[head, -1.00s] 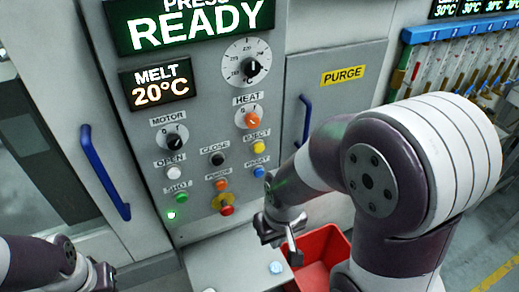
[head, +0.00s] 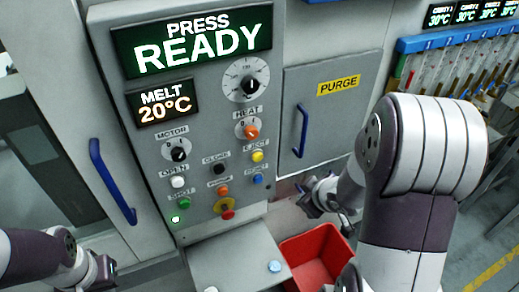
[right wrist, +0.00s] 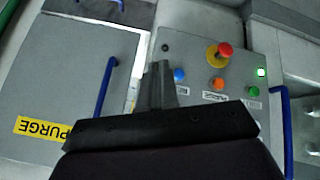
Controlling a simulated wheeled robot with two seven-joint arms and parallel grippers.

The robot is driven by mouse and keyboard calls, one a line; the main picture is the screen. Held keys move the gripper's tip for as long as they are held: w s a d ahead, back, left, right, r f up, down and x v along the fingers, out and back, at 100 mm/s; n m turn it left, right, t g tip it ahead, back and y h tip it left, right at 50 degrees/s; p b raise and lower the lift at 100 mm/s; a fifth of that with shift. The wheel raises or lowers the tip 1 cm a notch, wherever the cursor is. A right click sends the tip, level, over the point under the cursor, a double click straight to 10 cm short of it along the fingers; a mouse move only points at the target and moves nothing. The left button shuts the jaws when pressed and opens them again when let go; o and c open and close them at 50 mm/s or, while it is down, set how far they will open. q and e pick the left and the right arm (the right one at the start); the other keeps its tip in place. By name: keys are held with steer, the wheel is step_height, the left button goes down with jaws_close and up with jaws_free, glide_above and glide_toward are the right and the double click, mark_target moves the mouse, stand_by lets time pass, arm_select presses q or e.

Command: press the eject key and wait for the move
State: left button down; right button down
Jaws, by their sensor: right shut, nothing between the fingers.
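The yellow key under the EJECT label (head: 258,155) is in plain view on the grey press panel (head: 205,120) in the head view. My right gripper (head: 306,204) is right of and below the key, apart from the panel, over the area by the red bin. In the right wrist view its fingers (right wrist: 158,72) are together and empty, pointing toward the panel. The blue key (right wrist: 179,74) shows just beside them; I cannot see the yellow key there. My left gripper (head: 103,275) is at the lower left; its fingers are too unclear to read. The display (head: 192,40) reads PRESS READY.
Near the eject key are an orange HEAT knob (head: 247,130), a black key (head: 219,168) and a red stop button on yellow (head: 227,208). The PURGE door (head: 345,115) has a blue handle (head: 301,131). A red bin (head: 312,255) stands below, beside a grey shelf (head: 225,265).

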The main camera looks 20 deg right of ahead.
mark_target(258, 157)
steer(key=w+a+r+n+t+y, duration=0.1)
steer(key=w+a+r+n+y, duration=0.1)
steer(key=a, duration=0.3)
steer(key=shift+w+a+n+t+y, duration=0.15)
steer(key=shift+a+n+t+y, duration=0.2)
steer(key=shift+y, duration=0.35)
steer(key=shift+d, duration=0.1)
steer(key=w, duration=0.8)
steer(key=shift+w, duration=0.4)
steer(key=shift+w+a+r, duration=0.1)
steer(key=shift+w+a, duration=0.05)
steer(key=shift+a, duration=0.05)
stand_by(0.9)
